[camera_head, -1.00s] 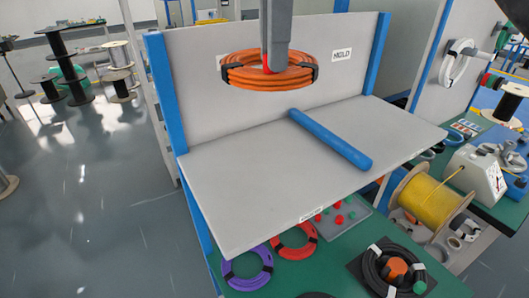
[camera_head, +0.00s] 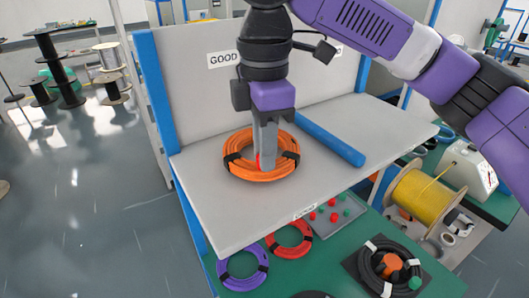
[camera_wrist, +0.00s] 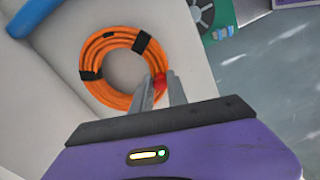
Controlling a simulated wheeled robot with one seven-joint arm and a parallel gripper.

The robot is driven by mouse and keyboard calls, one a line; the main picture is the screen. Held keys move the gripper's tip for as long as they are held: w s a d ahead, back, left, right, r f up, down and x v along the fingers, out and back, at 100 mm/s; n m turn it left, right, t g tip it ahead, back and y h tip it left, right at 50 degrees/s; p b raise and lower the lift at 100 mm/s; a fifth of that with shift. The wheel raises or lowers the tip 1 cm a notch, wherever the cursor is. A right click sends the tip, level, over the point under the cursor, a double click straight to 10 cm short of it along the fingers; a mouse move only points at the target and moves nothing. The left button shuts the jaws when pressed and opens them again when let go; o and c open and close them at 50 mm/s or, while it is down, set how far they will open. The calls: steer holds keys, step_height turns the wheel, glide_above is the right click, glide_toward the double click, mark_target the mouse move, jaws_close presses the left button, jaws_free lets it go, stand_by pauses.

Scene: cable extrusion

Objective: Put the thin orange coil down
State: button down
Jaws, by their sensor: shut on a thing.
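The thin orange coil (camera_head: 240,166), bound with black bands, is flat at the grey shelf (camera_head: 220,215), left of the blue bar. Whether it touches the shelf is hard to tell. My gripper (camera_head: 265,166) points down at the coil's near right side, shut on its ring. In the wrist view the coil (camera_wrist: 95,60) shows as a full ring, and my gripper's fingers (camera_wrist: 164,90) are at its rim with a red patch between them.
A blue bar (camera_head: 330,138) lies across the shelf to the right of the coil. A back panel (camera_head: 190,90) with a GOOD label stands behind. Purple (camera_head: 243,285) and red (camera_head: 305,247) coils lie on the green table below. The shelf's front left is clear.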

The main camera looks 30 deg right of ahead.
steer(key=shift+f, duration=0.5)
steer(key=shift+f, duration=0.15)
steer(key=c, duration=1.3)
jaws_free()
step_height(320, 180, up, 12)
